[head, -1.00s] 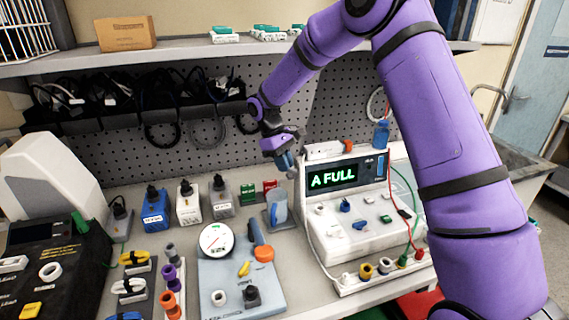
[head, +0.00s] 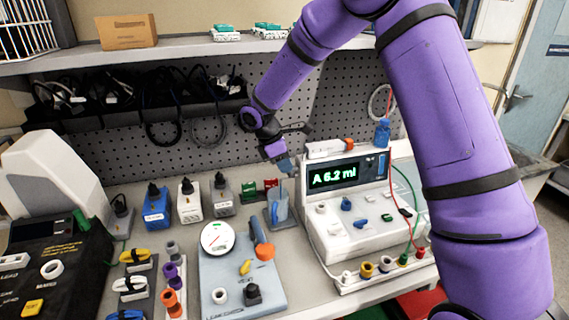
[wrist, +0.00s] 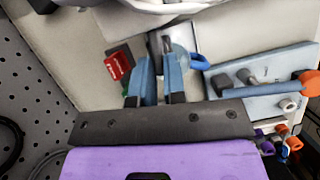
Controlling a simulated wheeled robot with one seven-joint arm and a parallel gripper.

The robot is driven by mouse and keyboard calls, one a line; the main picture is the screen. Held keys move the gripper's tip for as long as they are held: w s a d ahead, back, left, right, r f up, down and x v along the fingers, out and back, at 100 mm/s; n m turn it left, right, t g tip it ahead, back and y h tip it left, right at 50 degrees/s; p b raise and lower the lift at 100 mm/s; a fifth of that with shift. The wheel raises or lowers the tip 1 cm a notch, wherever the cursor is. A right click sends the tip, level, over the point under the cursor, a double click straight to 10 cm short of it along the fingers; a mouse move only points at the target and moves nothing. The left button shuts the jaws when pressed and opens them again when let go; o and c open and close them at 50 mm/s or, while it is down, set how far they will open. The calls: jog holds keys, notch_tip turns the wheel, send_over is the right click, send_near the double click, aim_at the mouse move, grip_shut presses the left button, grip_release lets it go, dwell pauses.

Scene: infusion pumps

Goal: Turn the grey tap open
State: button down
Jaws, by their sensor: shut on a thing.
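My gripper (head: 287,168) is at the left side of the white pump (head: 352,228), above the clear blue jug (head: 279,208). In the wrist view the two blue fingers of my gripper (wrist: 160,64) reach towards a small grey piece (wrist: 163,42), which looks like the grey tap. The fingers are closed on it, and they hide much of it. In the head view my gripper covers the tap, so its angle cannot be told. The jug's blue handle (wrist: 200,62) shows beside the fingers in the wrist view. The pump display (head: 334,177) reads "A 6.2 ml".
A blue board (head: 240,285) with a round gauge (head: 217,237) and an orange-ended lever (head: 264,250) lies in front of the jug. Red and green blocks (head: 249,194) stand behind it. A small blue bottle (head: 382,132) stands on the pump.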

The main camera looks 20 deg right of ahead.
jog(key=shift+s+n+t, duration=0.15)
jog(key=shift+n+t, duration=0.15)
jog(key=shift+n, duration=0.5)
jog(key=c, duration=1.5)
grip_release()
jog(key=shift+o, duration=0.2)
jog(key=shift+r, duration=0.1)
jog(key=v, duration=1)
jog(key=shift+a+r, duration=0.2)
jog(key=shift+r, duration=0.05)
